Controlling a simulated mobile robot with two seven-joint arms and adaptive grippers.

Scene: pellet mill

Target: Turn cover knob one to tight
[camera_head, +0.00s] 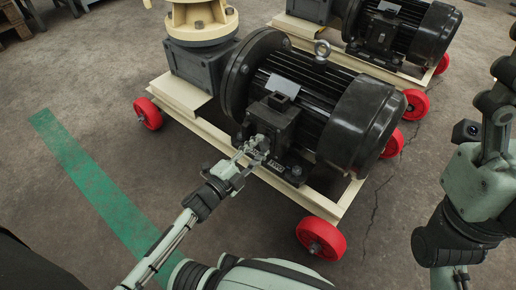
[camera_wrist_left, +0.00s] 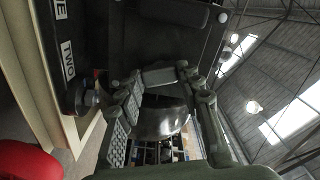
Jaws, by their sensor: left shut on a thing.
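My left gripper (camera_head: 256,150) is at the front left of the black terminal box (camera_head: 273,117) on the nearer motor. In the left wrist view its fingers (camera_wrist_left: 160,100) are shut on a dark rounded thing at the box, apparently a cover knob. The fingers hide much of it, so I cannot read its position. A label ending in "E" (camera_wrist_left: 60,9) and a label "TWO" (camera_wrist_left: 68,60) are on the box. A dark knob (camera_wrist_left: 83,96) shows below "TWO", outside the fingers.
The nearer motor (camera_head: 365,120) sits on a cream cart frame (camera_head: 198,117) with red wheels (camera_head: 321,238). A second motor (camera_head: 400,30) stands behind it. A green floor stripe (camera_head: 90,185) runs at the left. The floor in front is clear.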

